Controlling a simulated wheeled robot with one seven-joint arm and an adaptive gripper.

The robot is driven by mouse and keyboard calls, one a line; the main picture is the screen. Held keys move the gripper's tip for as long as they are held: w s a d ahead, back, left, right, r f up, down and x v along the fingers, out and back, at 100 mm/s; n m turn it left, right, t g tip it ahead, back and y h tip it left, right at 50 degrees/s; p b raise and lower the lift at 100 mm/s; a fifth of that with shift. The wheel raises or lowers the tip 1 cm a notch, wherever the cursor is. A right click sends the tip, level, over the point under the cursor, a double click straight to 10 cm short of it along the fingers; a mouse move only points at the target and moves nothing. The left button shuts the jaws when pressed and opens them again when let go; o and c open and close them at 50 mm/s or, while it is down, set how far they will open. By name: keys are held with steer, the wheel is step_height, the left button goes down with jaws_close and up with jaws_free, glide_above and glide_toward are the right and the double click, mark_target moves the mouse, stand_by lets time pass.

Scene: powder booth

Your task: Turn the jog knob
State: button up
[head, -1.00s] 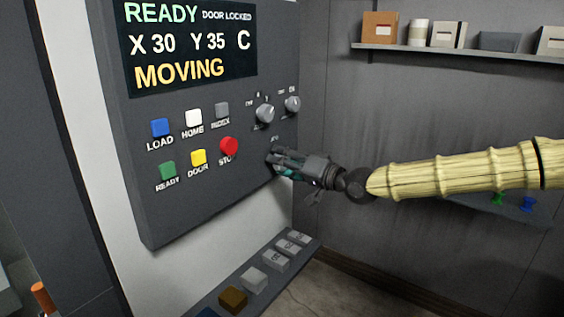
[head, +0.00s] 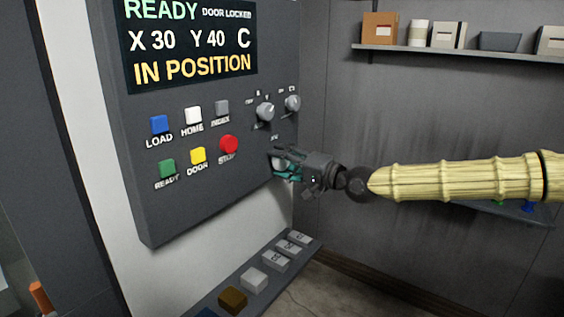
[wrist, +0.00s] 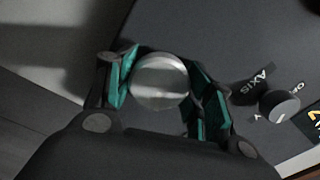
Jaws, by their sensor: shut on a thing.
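The jog knob (wrist: 160,82) is a round grey knob on the control panel (head: 200,205). In the wrist view it sits between the teal pads of my gripper (wrist: 163,88), which is shut on it. In the head view my gripper (head: 282,163) reaches the panel's lower right from the right side, and the knob (head: 278,163) is mostly hidden behind the fingers. The panel display (head: 190,42) reads READY, DOOR LOCKED, X 30, Y 40, C and IN POSITION.
Two more knobs sit above, one at left (head: 265,111) and one at right (head: 292,103). A red stop button (head: 229,145) and several coloured buttons are to the left. A ledge with blocks (head: 255,279) lies below. A shelf (head: 470,51) with boxes hangs on the back wall.

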steer(key=shift+w+d+r, duration=0.1)
steer(key=o, duration=1)
steer(key=shift+o, duration=0.2)
steer(key=v, duration=1.2)
